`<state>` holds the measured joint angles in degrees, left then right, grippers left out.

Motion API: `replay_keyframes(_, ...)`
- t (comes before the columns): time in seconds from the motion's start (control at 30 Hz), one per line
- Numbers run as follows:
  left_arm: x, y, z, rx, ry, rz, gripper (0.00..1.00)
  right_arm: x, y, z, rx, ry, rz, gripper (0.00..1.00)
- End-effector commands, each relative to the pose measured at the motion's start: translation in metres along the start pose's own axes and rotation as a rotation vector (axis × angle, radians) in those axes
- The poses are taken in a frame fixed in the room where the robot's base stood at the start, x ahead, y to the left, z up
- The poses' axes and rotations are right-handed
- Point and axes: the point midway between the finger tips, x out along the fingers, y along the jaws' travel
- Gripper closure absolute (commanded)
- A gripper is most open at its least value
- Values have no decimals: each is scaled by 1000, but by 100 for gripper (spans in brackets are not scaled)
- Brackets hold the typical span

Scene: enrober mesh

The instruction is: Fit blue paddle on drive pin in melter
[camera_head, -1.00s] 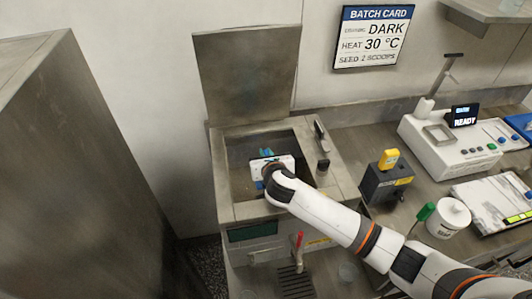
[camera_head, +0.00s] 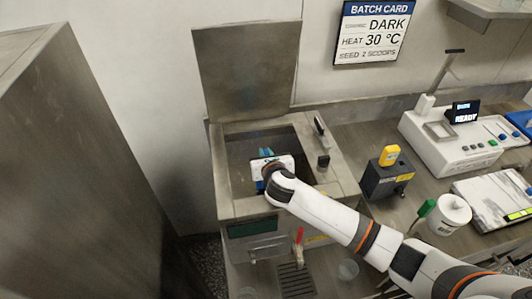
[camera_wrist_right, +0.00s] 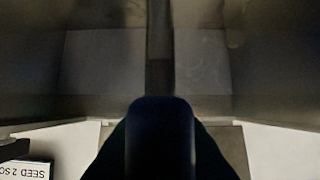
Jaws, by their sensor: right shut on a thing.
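The melter (camera_head: 243,209) is an open steel tank with its lid raised behind it. My right gripper (camera_head: 266,162) is inside the tank opening, and its arm comes in from the lower right. It is shut on the blue paddle (camera_head: 266,153), of which only small blue parts show around the gripper. In the right wrist view a dark, rounded shape (camera_wrist_right: 160,125) fills the lower middle, too dark to identify for sure. The drive pin cannot be made out, so I cannot tell whether the paddle touches it. My left gripper is out of view.
The raised lid (camera_head: 250,75) stands behind the opening. Right of the melter are a dark box with a yellow top (camera_head: 388,178), a white tub (camera_head: 454,214) and a white machine reading READY (camera_head: 450,145). A red-handled tap (camera_head: 299,236) is at the melter's front.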

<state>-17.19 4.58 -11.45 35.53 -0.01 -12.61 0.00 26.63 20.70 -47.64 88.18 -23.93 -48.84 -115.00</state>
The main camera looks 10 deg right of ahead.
Motion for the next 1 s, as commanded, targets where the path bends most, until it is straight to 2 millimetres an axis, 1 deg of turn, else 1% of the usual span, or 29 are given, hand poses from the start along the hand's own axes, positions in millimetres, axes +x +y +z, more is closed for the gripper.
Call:
replay_keyframes(0.57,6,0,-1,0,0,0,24,6,0,14,-1,1,-1,100)
replay_keyframes(0.6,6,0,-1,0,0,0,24,5,0,12,0,2,-1,81)
replay_keyframes(0.67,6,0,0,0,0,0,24,5,0,12,0,1,-1,71)
replay_keyframes(0.7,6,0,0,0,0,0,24,5,0,12,0,1,-1,65)
replay_keyframes(0.73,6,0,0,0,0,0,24,5,0,13,0,1,-1,62)
replay_keyframes(1.0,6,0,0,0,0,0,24,5,0,12,0,0,0,62)
